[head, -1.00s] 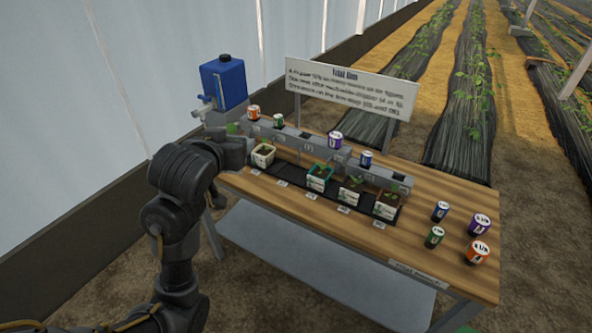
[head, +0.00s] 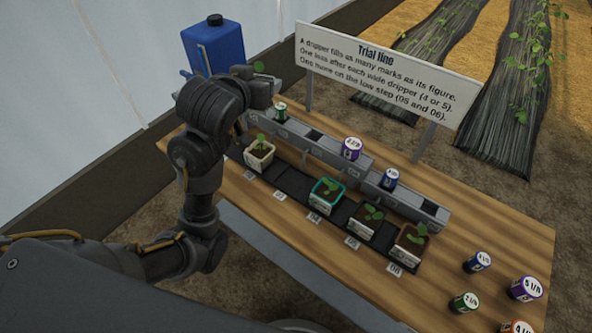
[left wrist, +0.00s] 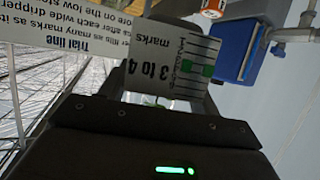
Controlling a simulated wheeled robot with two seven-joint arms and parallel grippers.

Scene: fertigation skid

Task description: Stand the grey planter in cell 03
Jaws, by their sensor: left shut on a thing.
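My left gripper (head: 262,92) is shut on the grey planter, held above the left end of the bench. In the head view the gripper hides most of the planter; green leaves (head: 258,66) show above it. In the left wrist view the grey planter (left wrist: 170,62) has a face reading "3 to 4 marks". Cell 03 (head: 291,181) is an empty stretch of the black strip, behind its small tag (head: 280,196). It lies between a cream planter (head: 261,160) and a teal-rimmed planter (head: 327,194). My right gripper is not in view.
Two more planters stand to the right, in cells 05 (head: 366,222) and 06 (head: 410,243). A grey stepped rail (head: 325,140) with coloured drippers runs behind. A blue tank (head: 222,45) and a sign (head: 375,75) stand behind. Loose drippers (head: 477,262) lie at the right.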

